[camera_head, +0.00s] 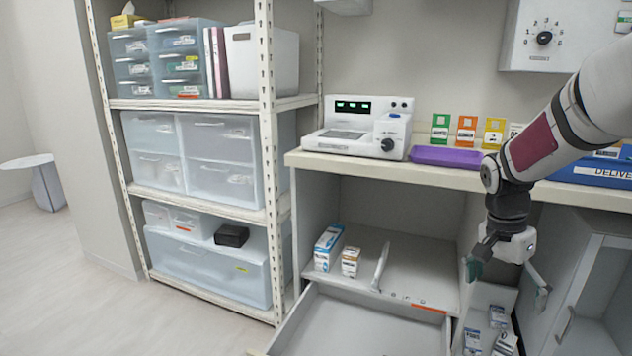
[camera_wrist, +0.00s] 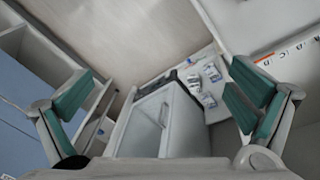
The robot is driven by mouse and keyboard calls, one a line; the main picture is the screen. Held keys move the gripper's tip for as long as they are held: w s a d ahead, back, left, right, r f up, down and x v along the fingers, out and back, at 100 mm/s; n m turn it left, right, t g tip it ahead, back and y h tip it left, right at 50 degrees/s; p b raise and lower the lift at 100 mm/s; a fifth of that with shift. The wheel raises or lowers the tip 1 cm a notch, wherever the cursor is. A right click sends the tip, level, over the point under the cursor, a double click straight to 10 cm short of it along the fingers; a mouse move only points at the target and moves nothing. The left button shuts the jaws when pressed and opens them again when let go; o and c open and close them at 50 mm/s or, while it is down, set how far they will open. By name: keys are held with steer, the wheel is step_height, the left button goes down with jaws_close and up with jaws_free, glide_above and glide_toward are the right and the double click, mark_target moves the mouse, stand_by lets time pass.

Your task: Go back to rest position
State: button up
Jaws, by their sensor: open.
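My gripper (camera_head: 508,277) hangs from my arm at the right in the head view, pointing down in front of the counter (camera_head: 420,172). Its two fingers with green pads are spread wide and hold nothing. In the wrist view my gripper (camera_wrist: 160,105) also shows open, with a clear gap between the pads. Below it, several small white boxes (camera_head: 497,318) lie in a low compartment at the lower right. They also show beyond the fingers in the wrist view (camera_wrist: 212,73).
An open drawer (camera_head: 365,325) juts out left of my gripper. Boxes (camera_head: 328,247) stand on the shelf above it. A purple tray (camera_head: 445,157), a device (camera_head: 357,131) and a blue bin (camera_head: 600,172) sit on the counter. A shelving rack (camera_head: 200,105) stands left.

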steer(key=s+a+r+n, duration=0.3)
steer(key=s+a+r, duration=0.25)
steer(key=s, duration=0.25)
steer(key=s+a+r+n, duration=0.3)
steer(key=s+a+r, duration=0.2)
steer(key=s+a, duration=0.25)
steer(key=s+a+f+n+t+y, duration=0.1)
steer(key=s+a+n, duration=0.2)
steer(key=s, duration=0.5)
steer(key=s+a+f+n+y, duration=0.1)
steer(key=s+a+n, duration=0.25)
steer(key=s, duration=0.55)
step_height(320, 180, up, 32)
steer(key=t+p, duration=0.4)
steer(key=p, duration=2.6)
steer(key=shift+d+r+n+p, duration=0.2)
steer(key=shift+d+n+p, duration=0.15)
steer(key=shift+d+p, duration=0.05)
steer(key=shift+w, duration=0.1)
